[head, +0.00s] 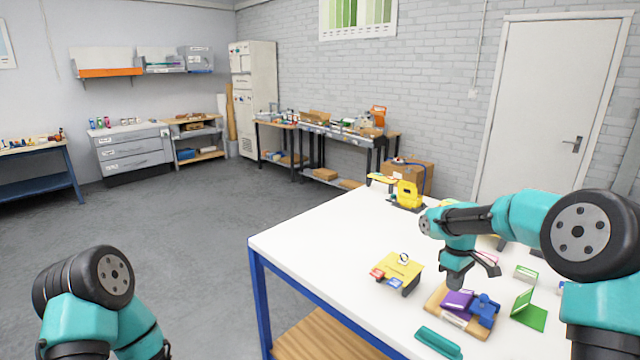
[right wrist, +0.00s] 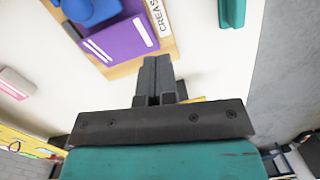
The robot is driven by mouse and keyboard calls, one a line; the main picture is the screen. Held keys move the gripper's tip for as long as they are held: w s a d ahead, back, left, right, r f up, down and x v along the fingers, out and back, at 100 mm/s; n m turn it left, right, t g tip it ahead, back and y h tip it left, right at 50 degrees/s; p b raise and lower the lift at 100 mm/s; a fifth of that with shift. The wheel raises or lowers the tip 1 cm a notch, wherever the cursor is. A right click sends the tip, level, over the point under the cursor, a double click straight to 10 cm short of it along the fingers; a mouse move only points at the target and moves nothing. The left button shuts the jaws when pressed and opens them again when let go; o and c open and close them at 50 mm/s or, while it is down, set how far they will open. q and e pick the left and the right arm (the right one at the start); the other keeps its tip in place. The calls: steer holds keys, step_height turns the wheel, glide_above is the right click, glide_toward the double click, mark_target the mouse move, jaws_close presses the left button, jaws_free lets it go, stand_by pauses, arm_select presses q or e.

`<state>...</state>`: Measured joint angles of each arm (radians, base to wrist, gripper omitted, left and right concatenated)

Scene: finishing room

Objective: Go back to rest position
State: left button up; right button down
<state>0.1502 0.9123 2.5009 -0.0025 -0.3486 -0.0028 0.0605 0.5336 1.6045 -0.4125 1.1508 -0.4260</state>
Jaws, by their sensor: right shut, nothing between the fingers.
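The white table (head: 320,235) is bare on its left. A yellow stand (head: 400,265), a teal bar (head: 438,342), a green folded card (head: 528,308) and a yellow device (head: 408,194) stand on it. Benches and shelves line the far walls.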

steer(key=s+a+f+m, duration=0.1)
steer(key=s+a+m, duration=0.1)
steer(key=s+a, duration=0.1)
steer(key=s+a+f+m+y, duration=0.1)
steer(key=s+a, duration=0.3)
steer(key=s+a+f+m+g+y, duration=0.1)
steer(key=s+a+m, duration=0.1)
steer(key=s+a, duration=0.2)
steer(key=shift+a+f+m, duration=0.3)
steer(key=s+a+f+m+t, duration=0.1)
steer(key=s+f, duration=0.4)
steer(key=f, duration=0.4)
steer(key=s+a+f+m+t+y, duration=0.1)
steer(key=s+f, duration=0.4)
steer(key=f, duration=0.5)
steer(key=s+a+f+m+t+y, duration=0.1)
steer(key=s+a+f, duration=0.2)
steer(key=f, duration=0.7)
steer(key=shift+s+f, duration=0.25)
steer(key=shift+s, duration=0.8)
steer(key=shift+a, duration=0.1)
